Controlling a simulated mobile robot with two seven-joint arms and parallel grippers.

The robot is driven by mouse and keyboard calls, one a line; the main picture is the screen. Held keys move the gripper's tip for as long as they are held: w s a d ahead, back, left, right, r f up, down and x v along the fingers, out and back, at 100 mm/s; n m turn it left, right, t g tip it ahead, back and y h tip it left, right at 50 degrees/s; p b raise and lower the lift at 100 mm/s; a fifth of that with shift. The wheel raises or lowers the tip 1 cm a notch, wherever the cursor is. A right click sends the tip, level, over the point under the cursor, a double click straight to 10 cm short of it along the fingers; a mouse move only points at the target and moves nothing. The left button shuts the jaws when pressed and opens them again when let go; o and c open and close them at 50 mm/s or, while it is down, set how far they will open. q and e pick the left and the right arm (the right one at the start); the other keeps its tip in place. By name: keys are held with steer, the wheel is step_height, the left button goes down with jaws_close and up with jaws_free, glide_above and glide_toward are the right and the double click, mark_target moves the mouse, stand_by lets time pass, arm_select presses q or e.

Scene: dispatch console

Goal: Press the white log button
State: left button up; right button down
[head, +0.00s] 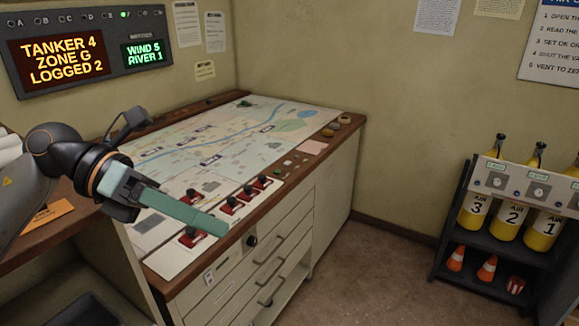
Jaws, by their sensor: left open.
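The dispatch console has a map top (215,137) with a wooden rim and a cream cabinet front. I cannot clearly make out the white log button. A small pale plate (209,277) sits on the cabinet front near its left end, too small to read. My left gripper (207,219) reaches in from the left above the near left part of the console. It is open and empty, its teal finger pointing right and down. It hides part of the console top beneath it. My right gripper is out of view.
Several red switches with black tops (231,205) stand along the console's near edge, one close to the left fingertip. A black knob (251,241) is on the front. A display (88,50) reads TANKER 4, ZONE G, LOGGED 2. A bottle rack (520,185) stands right; floor between is clear.

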arm_select(q)
steer(key=w+d+f+n+t+h, duration=0.4)
steer(key=n+t+h, duration=0.2)
steer(key=n+h, duration=0.55)
steer(key=w+a+f+n+t+y, duration=0.2)
steer(key=a+f+n+t+y, duration=0.2)
steer(key=f+n+t+y, duration=0.55)
steer(key=w+a+f+n+t+y, duration=0.25)
steer(key=f+n+t+y, duration=0.35)
steer(key=n, duration=0.7)
steer(key=s+a+f+n+g+y, duration=0.2)
steer(key=s+f+n, duration=0.15)
steer(key=f, duration=0.45)
steer(key=s+a+f+n+g+y, duration=0.2)
steer(key=s+a+f+n, duration=0.15)
steer(key=f, duration=0.55)
steer(key=s+a+f+n+g+y, duration=0.1)
steer(key=s+f+n+g, duration=0.3)
steer(key=s+f, duration=0.8)
steer(key=shift+s+a+f+n+g+y, duration=0.2)
steer(key=shift+s+a+n+g+y, duration=0.1)
steer(key=shift+s+g+y, duration=0.45)
steer(key=shift+w+d, duration=0.1)
steer(key=shift+w, duration=0.05)
